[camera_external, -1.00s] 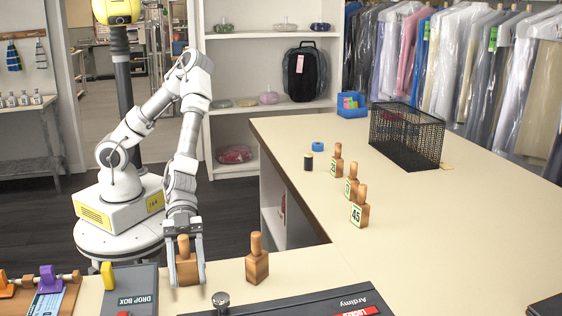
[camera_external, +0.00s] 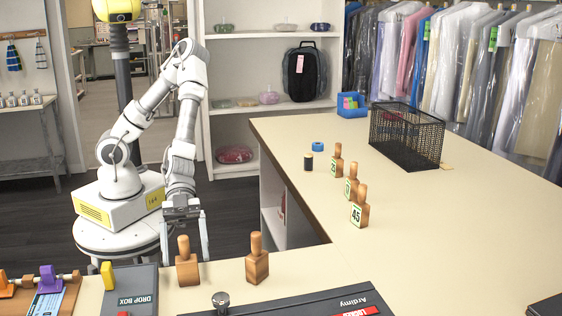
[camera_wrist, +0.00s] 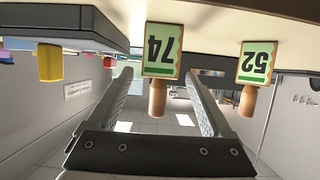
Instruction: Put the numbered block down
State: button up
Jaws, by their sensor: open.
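The wooden block numbered 74 (camera_wrist: 163,50) stands upright on the near counter (camera_external: 330,262), its peg handle up; its number side is hidden in the external view (camera_external: 187,268). The wrist view is upside down. My gripper (camera_external: 184,252) is open and empty, on the far side of this block at the counter's edge. In the wrist view my gripper (camera_wrist: 156,76) has its fingers spread to either side of the block's line, apart from it. A second block, numbered 52 (camera_wrist: 257,62), stands to its right, also upright in the external view (camera_external: 257,267).
Several more numbered blocks, one marked 45 (camera_external: 359,214), stand along the right counter with a dark spool (camera_external: 308,163) and a black wire basket (camera_external: 406,137). A drop box (camera_external: 130,292) and a yellow piece (camera_external: 107,275) lie left. A dark tray (camera_external: 300,302) lies in front.

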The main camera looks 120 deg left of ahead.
jog(key=s+a+f+n+g+y+p, duration=0.1)
jog(key=s+a+g+y, duration=0.1)
jog(key=s+a+y, duration=0.45)
jog(key=s+a+f+n+g+y+p, duration=0.1)
jog(key=s+a+g+y, duration=0.15)
jog(key=a, duration=0.65)
jog(key=s+a+r+n, duration=0.2)
jog(key=s+r+n, duration=0.1)
jog(key=s+r, duration=0.5)
jog(key=s+a+r+n, duration=0.2)
jog(key=s+r+n, duration=0.2)
jog(key=s+r, duration=0.3)
notch_tip(320, 180, up, 2)
jog(key=shift+s+r+y, duration=0.1)
jog(key=shift+s+y, duration=0.2)
jog(key=shift+s, duration=0.05)
jog(key=shift+t, duration=0.25)
jog(key=shift+o, duration=0.5)
notch_tip(320, 180, up, 3)
jog(key=p, duration=0.3)
jog(key=shift+f, duration=0.25)
